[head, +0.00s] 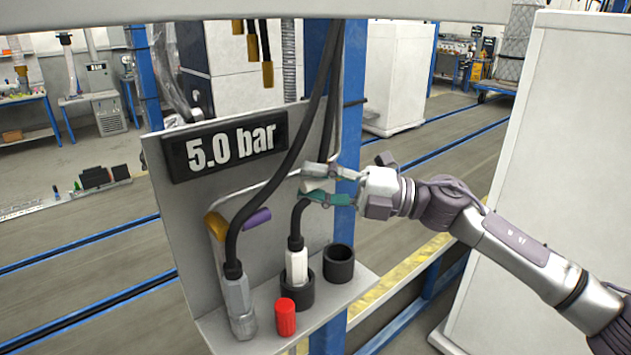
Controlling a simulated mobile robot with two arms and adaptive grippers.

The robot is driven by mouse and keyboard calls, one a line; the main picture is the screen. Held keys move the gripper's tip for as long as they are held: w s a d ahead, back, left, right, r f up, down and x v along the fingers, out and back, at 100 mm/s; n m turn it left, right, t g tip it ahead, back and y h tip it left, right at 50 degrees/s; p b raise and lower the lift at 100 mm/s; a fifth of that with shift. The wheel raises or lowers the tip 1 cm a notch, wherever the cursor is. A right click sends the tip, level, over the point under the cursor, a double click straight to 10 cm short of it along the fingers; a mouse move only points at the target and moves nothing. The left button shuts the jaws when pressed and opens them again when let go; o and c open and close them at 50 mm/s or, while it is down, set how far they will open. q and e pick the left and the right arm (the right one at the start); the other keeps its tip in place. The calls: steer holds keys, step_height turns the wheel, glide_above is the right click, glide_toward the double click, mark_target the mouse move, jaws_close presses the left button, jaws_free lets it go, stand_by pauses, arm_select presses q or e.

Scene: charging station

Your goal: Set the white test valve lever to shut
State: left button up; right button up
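A grey upright panel (165,215) bears a black display (224,147) reading "5.0 bar". A short off-white piece, apparently the white lever (316,186), shows at the panel's right side. My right gripper (318,184) comes in from the right, with one finger above this piece and a teal-padded finger below it. Whether the fingers press on it I cannot tell. The lever's pivot is hidden behind the fingers and hoses. A purple lever (257,218) sits lower left beside a brass valve body (216,224). My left gripper is out of view.
Black hoses (290,155) hang in front of the panel. The panel's shelf (335,305) holds a grey connector (239,305), a red cap (285,317), a white connector (297,267) in a black socket, and an empty black socket (339,263). A blue post (350,130) stands behind.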

jaws_close()
